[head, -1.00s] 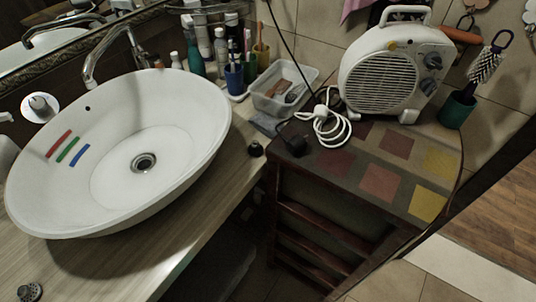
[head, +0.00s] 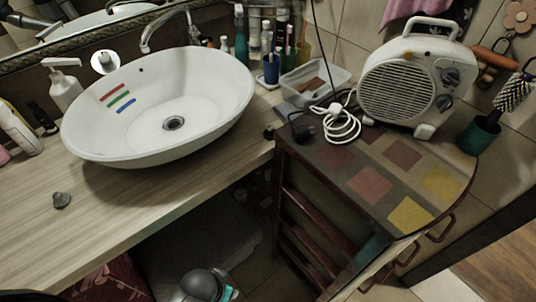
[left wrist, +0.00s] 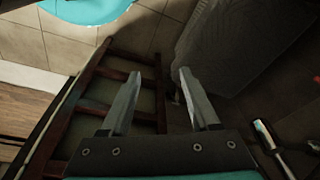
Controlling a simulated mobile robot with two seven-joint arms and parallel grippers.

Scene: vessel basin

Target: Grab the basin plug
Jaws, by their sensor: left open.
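A small grey plug-like piece (head: 62,200) lies on the wooden counter, left of and in front of the white basin (head: 88,148). A small dark knob-like piece (head: 268,132) sits at the counter's right edge; I cannot tell for certain which of the two is the basin plug. The basin's drain (head: 173,124) shows as an open-looking ring. My left gripper (left wrist: 158,80) is open and empty in the left wrist view, over the dark area by the wooden rack, with neither piece between its fingers. My right gripper is out of view.
A white fan heater (head: 405,85) with a coiled white cable stands on the patterned cabinet top (head: 335,185) at right. A soap bottle (head: 65,88) stands behind the basin's left side. The counter (head: 120,215) in front of the basin is mostly clear.

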